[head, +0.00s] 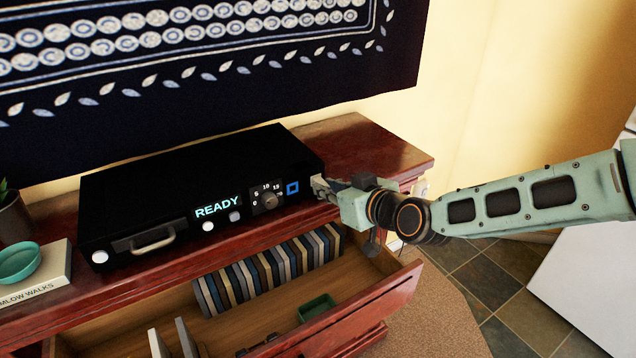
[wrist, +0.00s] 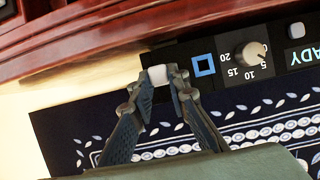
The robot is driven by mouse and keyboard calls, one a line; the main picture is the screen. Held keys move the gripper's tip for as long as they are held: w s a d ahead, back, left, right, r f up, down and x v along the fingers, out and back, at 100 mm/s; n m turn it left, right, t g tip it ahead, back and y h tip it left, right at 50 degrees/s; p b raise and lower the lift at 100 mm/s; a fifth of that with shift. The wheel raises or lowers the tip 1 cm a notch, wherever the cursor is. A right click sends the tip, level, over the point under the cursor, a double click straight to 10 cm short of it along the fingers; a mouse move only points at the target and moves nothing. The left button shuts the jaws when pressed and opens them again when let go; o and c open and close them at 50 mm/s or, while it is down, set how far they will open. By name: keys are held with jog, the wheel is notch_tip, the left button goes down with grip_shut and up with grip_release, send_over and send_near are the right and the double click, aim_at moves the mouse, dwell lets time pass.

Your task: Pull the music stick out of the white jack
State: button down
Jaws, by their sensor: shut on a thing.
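My gripper (head: 328,188) is at the right end of the front of a black player (head: 160,195), its fingertips close to that face. In the wrist view, my gripper (wrist: 162,84) has its fingers around a small white block (wrist: 158,76), which I take for the music stick, beside the blue-outlined square jack (wrist: 203,65). The fingers are closed on it. A bit of white also shows at the fingertips in the head view (head: 317,181). The fingers hide the white jack, so I cannot tell how deep the stick sits. The player's display (head: 218,206) reads READY.
The player stands on a red wooden cabinet (head: 385,150). Below it an open drawer (head: 345,310) holds a row of upright cases (head: 265,270) and a small green tray (head: 317,308). A book (head: 40,275) with a teal bowl (head: 18,262) lies at the left.

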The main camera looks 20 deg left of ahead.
jog(key=s+d+p, duration=0.3)
jog(key=s+d, duration=0.1)
jog(key=shift+d+p, duration=0.3)
jog(key=shift+p, duration=0.05)
dwell(0.7)
